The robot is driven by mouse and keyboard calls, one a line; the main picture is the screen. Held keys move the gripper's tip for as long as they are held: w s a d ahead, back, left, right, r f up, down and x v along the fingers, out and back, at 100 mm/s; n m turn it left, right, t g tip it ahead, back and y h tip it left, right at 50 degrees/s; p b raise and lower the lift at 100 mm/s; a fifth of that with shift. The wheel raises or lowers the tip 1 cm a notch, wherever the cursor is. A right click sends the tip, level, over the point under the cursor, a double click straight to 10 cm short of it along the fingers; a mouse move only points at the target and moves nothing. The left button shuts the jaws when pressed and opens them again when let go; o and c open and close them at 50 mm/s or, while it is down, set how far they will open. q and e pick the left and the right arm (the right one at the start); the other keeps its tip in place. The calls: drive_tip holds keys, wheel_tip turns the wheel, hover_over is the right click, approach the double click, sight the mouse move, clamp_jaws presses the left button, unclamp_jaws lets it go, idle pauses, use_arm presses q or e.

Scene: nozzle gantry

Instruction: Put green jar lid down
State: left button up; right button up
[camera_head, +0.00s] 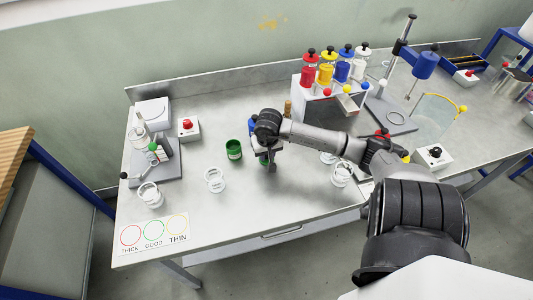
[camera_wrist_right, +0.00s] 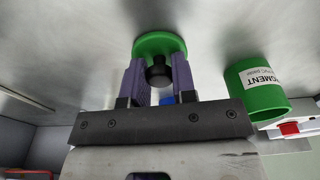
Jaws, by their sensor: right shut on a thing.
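The green jar lid (camera_wrist_right: 160,42) has a black knob (camera_wrist_right: 158,72), and my right gripper (camera_wrist_right: 155,85) is shut on that knob. In the head view my right gripper (camera_head: 268,164) points down over the metal table, and a little green of the lid shows at its tips. The lid is close to the tabletop; I cannot tell whether it touches. The open green jar (camera_head: 233,149) stands just left of the gripper, apart from the lid. In the wrist view the jar (camera_wrist_right: 255,90) shows a white pigment label. My left gripper is out of view.
A white rack (camera_head: 310,98) with red, yellow, blue and white jars stands behind my right arm. Clear cups (camera_head: 214,180) stand left of the gripper and others near my forearm. A THICK/GOOD/THIN card (camera_head: 152,234) lies front left. The front middle of the table (camera_head: 260,215) is clear.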

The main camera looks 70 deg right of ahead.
drive_tip(key=shift+f, duration=0.2)
drive_tip(key=o, duration=0.5)
drive_tip(key=shift+r, duration=0.1)
drive_tip(key=o, duration=0.4)
drive_tip(key=shift+r, duration=0.2)
drive_tip(key=r, duration=0.4)
drive_tip(key=r+p, duration=0.1)
drive_tip(key=r, duration=0.3)
drive_tip(key=s+a+r, duration=0.1)
drive_tip(key=r, duration=0.2)
drive_tip(key=shift+a+r+p, duration=0.1)
drive_tip(key=shift+r+p, duration=0.3)
